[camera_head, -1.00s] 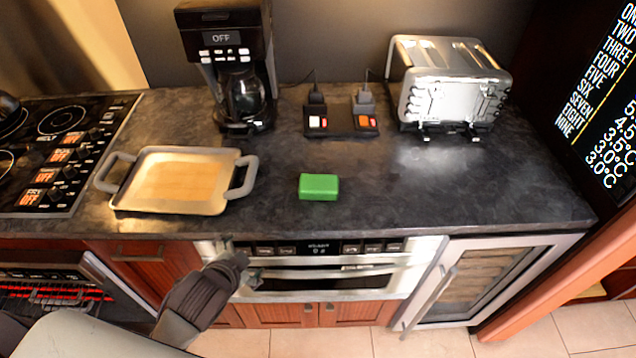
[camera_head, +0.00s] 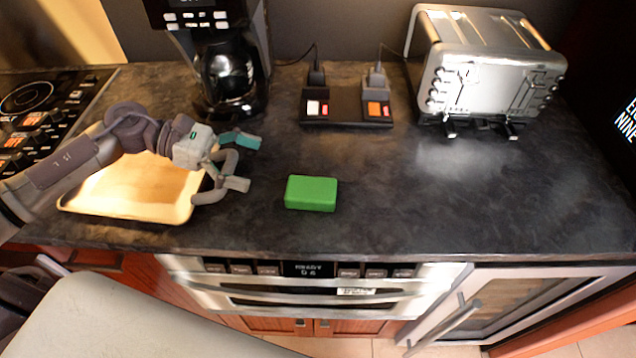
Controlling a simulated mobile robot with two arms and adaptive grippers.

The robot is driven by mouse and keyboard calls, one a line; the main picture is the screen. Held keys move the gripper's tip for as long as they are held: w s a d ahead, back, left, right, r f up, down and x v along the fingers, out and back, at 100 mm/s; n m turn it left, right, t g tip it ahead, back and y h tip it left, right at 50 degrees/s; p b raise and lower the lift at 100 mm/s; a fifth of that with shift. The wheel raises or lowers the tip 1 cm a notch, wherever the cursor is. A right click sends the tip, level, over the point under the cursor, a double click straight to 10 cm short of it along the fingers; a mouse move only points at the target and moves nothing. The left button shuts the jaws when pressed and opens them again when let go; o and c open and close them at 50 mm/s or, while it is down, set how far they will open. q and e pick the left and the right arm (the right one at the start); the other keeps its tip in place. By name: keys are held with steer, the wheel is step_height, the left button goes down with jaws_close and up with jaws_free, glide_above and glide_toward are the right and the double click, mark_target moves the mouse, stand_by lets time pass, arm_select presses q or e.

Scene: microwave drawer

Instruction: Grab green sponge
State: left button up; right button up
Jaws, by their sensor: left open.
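The green sponge (camera_head: 311,193) lies flat on the dark counter, a little left of the picture's middle. My left gripper (camera_head: 240,162) is open and empty, to the left of the sponge and apart from it. My left arm crosses over the tray from the left. My right gripper is not in view.
A coffee maker (camera_head: 225,75), a power strip (camera_head: 346,108) and a toaster (camera_head: 488,70) stand at the back. The counter (camera_head: 430,210) right of the sponge is clear.

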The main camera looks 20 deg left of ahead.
mark_target(313, 187)
arm_select(q)
steer(key=shift+f+m+g, duration=0.25)
steer(key=shift+m+g, duration=0.05)
steer(key=x, duration=0.1)
steer(key=p, duration=0.1)
steer(key=x, duration=0.1)
steer(key=shift+s+d, duration=0.15)
steer(key=shift+d, duration=0.3)
steer(key=p+x, duration=0.1)
steer(key=x, duration=0.3)
steer(key=shift+f+p, duration=0.1)
steer(key=shift+p, duration=0.25)
steer(key=shift+d+f, duration=0.25)
steer(key=shift+d, duration=0.2)
steer(key=p+x, duration=0.2)
steer(key=x, duration=0.2)
steer(key=shift+d+f, duration=0.1)
steer(key=shift+d, duration=0.25)
steer(key=shift+w+d+f, duration=0.2)
steer(key=shift+w, duration=0.05)
steer(key=shift+c, duration=0.5)
steer(key=c, duration=0.8)
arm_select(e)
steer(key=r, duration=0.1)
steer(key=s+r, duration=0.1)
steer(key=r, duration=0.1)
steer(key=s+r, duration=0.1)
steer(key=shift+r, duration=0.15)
